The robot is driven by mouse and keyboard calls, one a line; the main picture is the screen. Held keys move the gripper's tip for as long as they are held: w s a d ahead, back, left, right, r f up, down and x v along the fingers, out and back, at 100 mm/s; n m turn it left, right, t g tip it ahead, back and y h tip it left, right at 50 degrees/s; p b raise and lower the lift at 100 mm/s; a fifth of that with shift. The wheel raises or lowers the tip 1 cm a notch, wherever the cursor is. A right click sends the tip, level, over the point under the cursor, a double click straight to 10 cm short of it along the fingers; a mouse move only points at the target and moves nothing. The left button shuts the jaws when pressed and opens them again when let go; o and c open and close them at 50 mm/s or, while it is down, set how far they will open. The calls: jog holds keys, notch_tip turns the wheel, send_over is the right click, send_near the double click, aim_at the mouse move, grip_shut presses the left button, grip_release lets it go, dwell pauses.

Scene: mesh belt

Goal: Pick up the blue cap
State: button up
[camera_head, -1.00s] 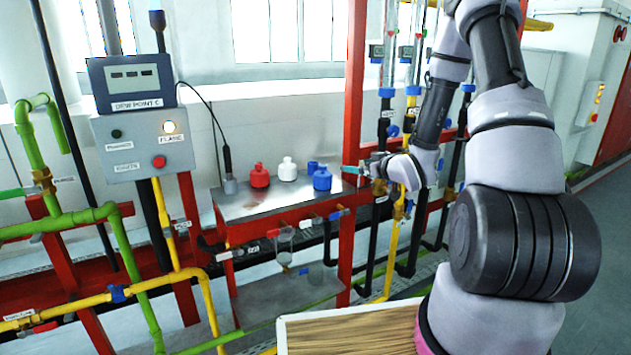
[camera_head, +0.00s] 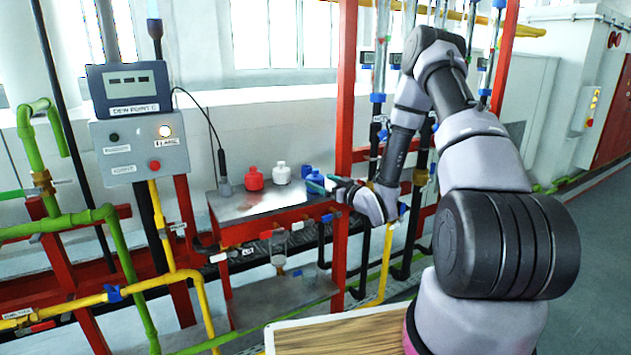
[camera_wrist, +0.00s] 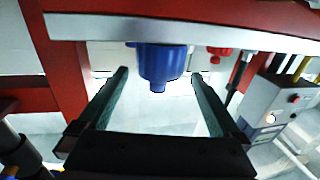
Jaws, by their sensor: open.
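The blue cap (camera_head: 315,181) stands near the right end of a small metal shelf, partly hidden by my gripper (camera_head: 328,185). In the wrist view, which appears upside down, the blue cap (camera_wrist: 162,64) has a wide body and a narrow knob. It lies in line with the gap between the two finger ends of my gripper (camera_wrist: 160,74). My gripper is open and empty. I cannot tell whether the cap is between the fingertips or just beyond them.
A red post (camera_head: 345,110) rises right beside my gripper.

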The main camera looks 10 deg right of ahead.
aim_at(322, 180)
jog(key=shift+x, duration=2)
jog(key=c, duration=1.3)
jog(key=shift+r, duration=0.1)
